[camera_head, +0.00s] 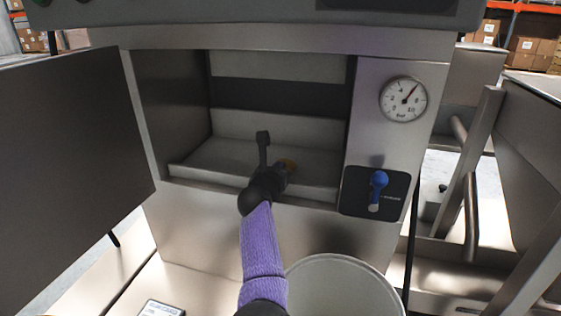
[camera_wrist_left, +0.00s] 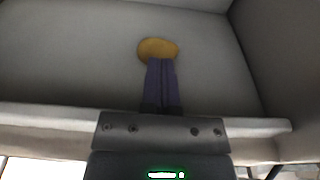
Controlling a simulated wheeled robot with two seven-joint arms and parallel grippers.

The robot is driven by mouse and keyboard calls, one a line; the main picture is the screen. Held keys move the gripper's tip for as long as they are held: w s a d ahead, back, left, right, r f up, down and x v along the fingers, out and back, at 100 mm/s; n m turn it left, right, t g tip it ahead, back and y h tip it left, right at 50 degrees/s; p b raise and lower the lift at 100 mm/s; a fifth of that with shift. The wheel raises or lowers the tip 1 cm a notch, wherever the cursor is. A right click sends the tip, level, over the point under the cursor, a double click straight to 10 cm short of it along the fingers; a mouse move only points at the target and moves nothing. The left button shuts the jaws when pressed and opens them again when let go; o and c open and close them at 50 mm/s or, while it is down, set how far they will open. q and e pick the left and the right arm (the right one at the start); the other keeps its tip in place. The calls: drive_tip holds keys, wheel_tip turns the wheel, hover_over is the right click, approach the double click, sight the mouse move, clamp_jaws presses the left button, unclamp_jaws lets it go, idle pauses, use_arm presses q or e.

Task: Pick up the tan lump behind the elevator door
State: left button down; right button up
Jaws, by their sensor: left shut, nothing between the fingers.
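The tan lump (camera_head: 291,164) lies on the floor of the open compartment, partly hidden by my left gripper. In the left wrist view the lump (camera_wrist_left: 158,47) shows as a rounded orange-tan shape just beyond the fingertips. My left gripper (camera_head: 282,172) reaches into the compartment over its front lip. Its two purple fingers (camera_wrist_left: 160,64) are shut together and empty, with the tips overlapping the lump's near edge in the picture. I cannot tell whether they touch it. The grey elevator door (camera_head: 70,140) stands swung open on the left. My right gripper is not in view.
The compartment's front lip (camera_head: 215,192) runs beneath my wrist, and its side walls stand close by. A gauge (camera_head: 403,99) and a blue-handled lever (camera_head: 378,182) are on the right panel. A round grey vessel (camera_head: 340,285) stands below. Metal frames fill the right side.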

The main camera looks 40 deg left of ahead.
use_arm(q)
drive_tip(key=shift+d+r, duration=0.1)
drive_tip(key=shift+r, duration=0.45)
drive_tip(key=p+v, duration=0.3)
drive_tip(key=shift+s+f, duration=0.25)
drive_tip(key=shift+s, duration=0.1)
drive_tip(key=f+p+v, duration=0.1)
drive_tip(key=p+v, duration=0.2)
drive_tip(key=v, duration=0.5)
drive_tip(key=shift+s+d+f, duration=0.2)
drive_tip(key=shift+f, duration=0.25)
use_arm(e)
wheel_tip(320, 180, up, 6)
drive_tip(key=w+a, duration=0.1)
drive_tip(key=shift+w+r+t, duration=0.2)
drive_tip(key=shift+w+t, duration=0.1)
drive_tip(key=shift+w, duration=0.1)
use_arm(q)
drive_tip(key=c, duration=1.3)
unclamp_jaws()
drive_tip(key=shift+c, duration=0.2)
